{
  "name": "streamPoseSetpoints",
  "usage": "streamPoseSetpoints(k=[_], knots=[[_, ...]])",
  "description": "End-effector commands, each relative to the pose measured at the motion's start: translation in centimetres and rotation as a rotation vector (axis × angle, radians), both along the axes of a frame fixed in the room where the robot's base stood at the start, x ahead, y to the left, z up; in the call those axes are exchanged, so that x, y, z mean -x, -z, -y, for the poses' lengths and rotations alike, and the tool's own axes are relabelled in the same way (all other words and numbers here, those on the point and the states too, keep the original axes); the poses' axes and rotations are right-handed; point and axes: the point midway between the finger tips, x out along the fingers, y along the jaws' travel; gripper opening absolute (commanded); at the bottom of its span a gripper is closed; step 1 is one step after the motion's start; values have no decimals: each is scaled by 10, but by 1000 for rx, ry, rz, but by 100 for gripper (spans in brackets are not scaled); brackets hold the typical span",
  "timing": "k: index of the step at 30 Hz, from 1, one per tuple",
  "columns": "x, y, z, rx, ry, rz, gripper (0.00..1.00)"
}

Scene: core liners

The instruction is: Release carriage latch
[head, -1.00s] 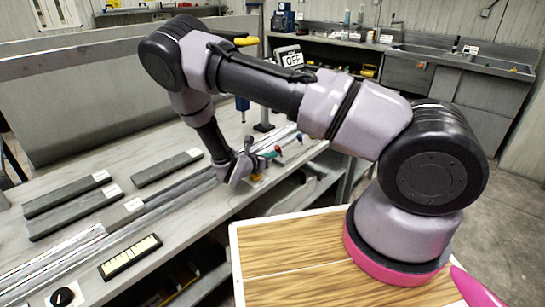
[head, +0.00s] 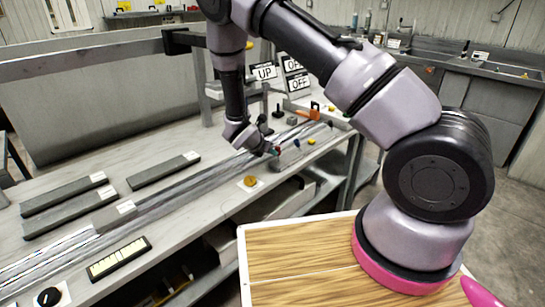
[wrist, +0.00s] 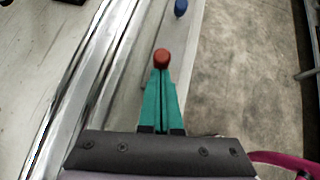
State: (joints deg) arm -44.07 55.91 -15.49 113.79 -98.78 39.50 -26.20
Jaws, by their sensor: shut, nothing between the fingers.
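My gripper (head: 274,151) hangs low over the near edge of the long bench. Its teal fingers (wrist: 162,100) are shut with nothing between them. A red knob (wrist: 162,57) shows right at the fingertips in the wrist view; I cannot tell whether they touch it. A blue knob (wrist: 181,8) lies beyond it and also shows in the head view (head: 297,142). A yellow knob (head: 250,181) on a pale plate is on the bench front, left of my gripper. No label names the carriage latch, so I cannot tell which part it is.
Metal rails (head: 170,200) run along the bench beside the knobs. Dark bars (head: 163,171) with white labels lie behind them. A frame with UP (head: 264,72) and OFF signs and an orange clamp-like part (head: 303,111) stand beyond my gripper. Open floor lies to the right.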

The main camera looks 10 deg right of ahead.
Motion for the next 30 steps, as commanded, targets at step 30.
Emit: streamPoseSetpoints(k=[30], knots=[[-17, -22, 23, -284, 2, -206, 0]])
